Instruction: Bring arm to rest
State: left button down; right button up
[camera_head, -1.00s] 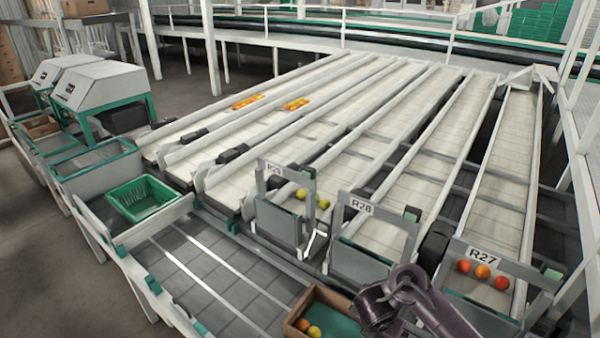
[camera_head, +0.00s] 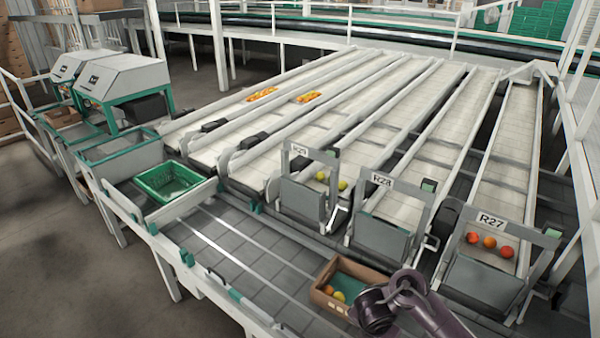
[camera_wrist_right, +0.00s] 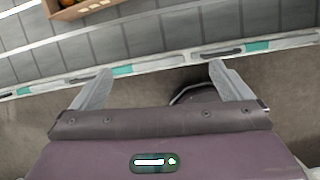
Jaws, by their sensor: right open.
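My right arm (camera_head: 425,305) comes in at the bottom right of the head view, folded, with its gripper below the frame edge. In the right wrist view my right gripper (camera_wrist_right: 158,85) is open and empty. Its two grey fingers are wide apart over the floor and the near edge of the conveyor. Nothing is between the fingers. My left gripper does not show in any view.
A green basket (camera_head: 166,197) is farther left. Lanes labelled R27 (camera_head: 491,221) and R28 (camera_head: 382,180) end ahead; lane R27 holds red tomatoes (camera_head: 488,242).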

jog(key=s+a+f+m+g+y+b, duration=0.15)
jog(key=s+f+m, duration=0.35)
jog(key=f, duration=0.5)
jog(key=s+a+f+m+y+b, duration=0.1)
jog(key=s+f+m+y, duration=0.1)
jog(key=s+f+m, duration=0.6)
jog(key=s+a+f+m+g+y+b, duration=0.1)
jog(key=s+f+m+y+b, duration=0.15)
jog(key=f, duration=0.95)
jog(key=s+d+f+m+h, duration=0.1)
jog(key=s+d+f+m, duration=0.2)
jog(key=s, duration=0.5)
jog(key=s+d+f+m+h+b, duration=0.1)
jog(key=s+d+f+m, duration=0.2)
jog(key=s+f, duration=0.3)
jog(key=s+d+f+m+h, duration=0.1)
jog(key=s+d+f+m, duration=0.2)
jog(key=s, duration=0.6)
jog(key=shift+s+f+h, duration=0.3)
jog(key=shift+f+h, duration=0.1)
jog(key=shift+f, duration=0.4)
jog(key=shift+t, duration=0.25)
